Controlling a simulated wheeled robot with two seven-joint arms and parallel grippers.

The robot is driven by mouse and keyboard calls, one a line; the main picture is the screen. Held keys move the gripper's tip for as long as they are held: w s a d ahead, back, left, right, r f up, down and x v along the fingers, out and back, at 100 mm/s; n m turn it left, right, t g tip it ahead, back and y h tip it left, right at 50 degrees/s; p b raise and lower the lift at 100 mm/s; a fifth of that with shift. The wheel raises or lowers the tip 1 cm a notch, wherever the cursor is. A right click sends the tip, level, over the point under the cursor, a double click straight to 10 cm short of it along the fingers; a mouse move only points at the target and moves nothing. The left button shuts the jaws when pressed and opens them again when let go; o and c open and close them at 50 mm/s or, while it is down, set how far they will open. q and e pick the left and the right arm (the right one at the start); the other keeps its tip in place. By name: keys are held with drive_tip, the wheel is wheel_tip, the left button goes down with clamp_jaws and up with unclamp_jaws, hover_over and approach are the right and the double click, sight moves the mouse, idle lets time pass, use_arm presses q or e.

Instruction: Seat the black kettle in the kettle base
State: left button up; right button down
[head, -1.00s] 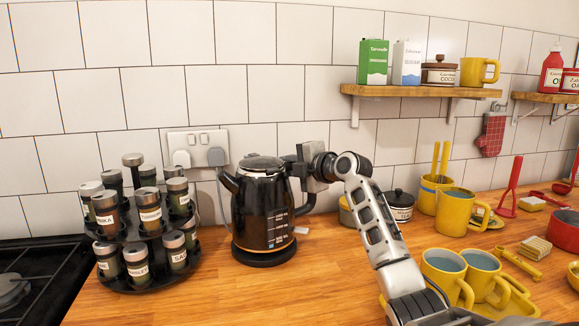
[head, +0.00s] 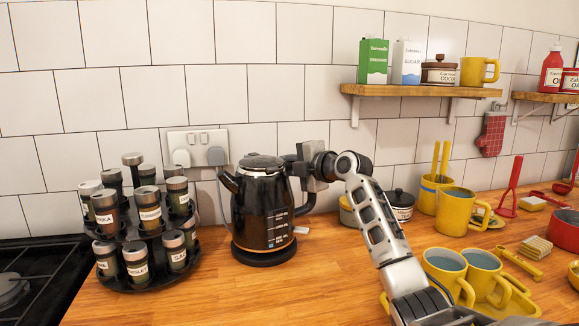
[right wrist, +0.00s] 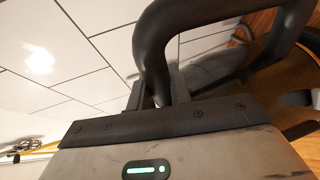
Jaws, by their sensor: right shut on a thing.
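The black kettle (head: 262,208) stands upright on the wooden counter in the head view, with its spout to the left and its handle to the right. The black kettle base (head: 264,256) shows as a dark disc directly under it. No clear gap shows between them, but I cannot tell whether the kettle is fully seated. My right gripper (head: 304,168) is at the kettle's handle, shut on it. In the right wrist view the black handle (right wrist: 155,45) passes between the fingers of the gripper (right wrist: 160,95). My left gripper is not in view.
A spice rack (head: 145,225) stands close to the kettle's left, beside the black hob (head: 35,280). Wall sockets (head: 198,147) are behind. Yellow mugs (head: 445,268) and a black-lidded pot (head: 401,205) are to the right. The counter in front of the kettle is clear.

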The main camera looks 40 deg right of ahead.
drive_tip(key=shift+r, duration=0.1)
drive_tip(key=shift+f+b, duration=0.65)
drive_tip(key=shift+b, duration=0.15)
drive_tip(key=shift+r, duration=0.1)
